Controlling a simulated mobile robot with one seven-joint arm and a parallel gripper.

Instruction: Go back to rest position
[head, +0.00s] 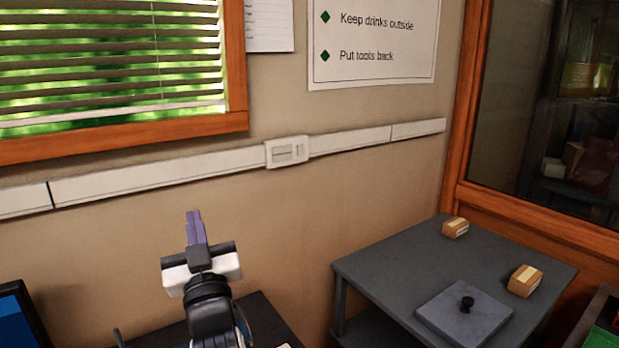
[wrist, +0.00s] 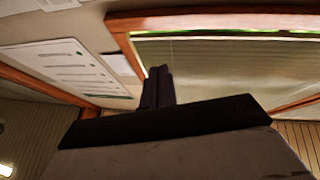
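My gripper (head: 195,226) is raised in front of the beige wall, left of the middle in the head view, with its fingers pointing up. The two purple-grey fingers lie close together with no clear gap and nothing visible between them. In the wrist view the dark fingers (wrist: 157,87) also stand side by side, pointing toward the wall and window blind. Nothing hangs from the gripper, and it touches nothing that I can see.
A grey table (head: 385,270) at the right holds two small cardboard boxes (head: 455,228) (head: 525,281) and a grey plate with a black knob (head: 465,314). A window (head: 110,65) and a white wall duct (head: 150,172) are behind.

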